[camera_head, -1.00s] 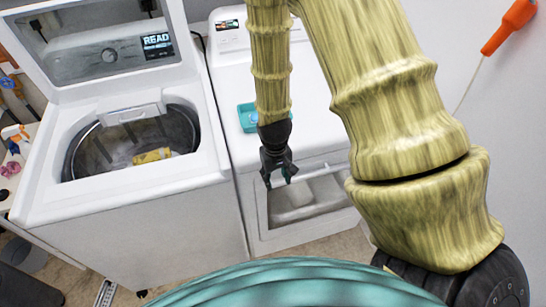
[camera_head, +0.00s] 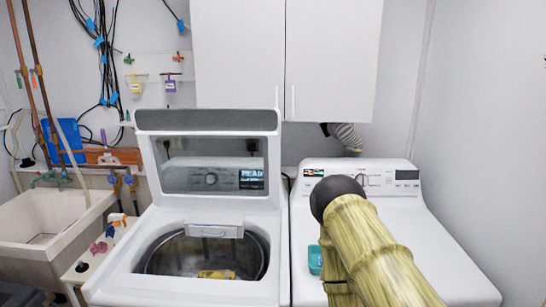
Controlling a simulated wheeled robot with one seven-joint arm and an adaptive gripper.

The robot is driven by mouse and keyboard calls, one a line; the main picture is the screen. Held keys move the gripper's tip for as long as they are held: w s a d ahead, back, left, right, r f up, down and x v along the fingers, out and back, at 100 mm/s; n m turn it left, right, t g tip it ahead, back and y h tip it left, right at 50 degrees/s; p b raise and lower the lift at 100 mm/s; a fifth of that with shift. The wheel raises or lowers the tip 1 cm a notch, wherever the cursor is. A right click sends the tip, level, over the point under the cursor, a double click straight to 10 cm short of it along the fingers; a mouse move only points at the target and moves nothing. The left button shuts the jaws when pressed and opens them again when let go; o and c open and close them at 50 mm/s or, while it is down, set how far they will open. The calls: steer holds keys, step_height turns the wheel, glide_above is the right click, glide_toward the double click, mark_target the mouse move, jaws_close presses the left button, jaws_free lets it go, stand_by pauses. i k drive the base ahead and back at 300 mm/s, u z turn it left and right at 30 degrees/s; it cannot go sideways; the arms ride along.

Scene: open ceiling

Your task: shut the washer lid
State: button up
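The washer (camera_head: 112,288) is the white top-loader left of centre. Its lid (camera_head: 207,121) stands open and upright at the back of the machine, with a grey top edge and a window through which the control panel shows. The round drum opening is uncovered, and a yellow item (camera_head: 216,274) lies inside. My arm, with a wood-like pattern and a black rounded joint, is at the lower right in front of the dryer, apart from the lid. My gripper is not in view.
A white dryer (camera_head: 455,262) stands right of the washer, with a teal box (camera_head: 314,260) on top, partly beside my arm. White cabinets (camera_head: 330,60) hang above. A sink (camera_head: 45,225) and a narrow shelf with small items are at the left.

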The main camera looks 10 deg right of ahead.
mark_target(264, 124)
steer(key=z, duration=0.25)
steer(key=i, duration=0.85)
steer(key=u, duration=0.45)
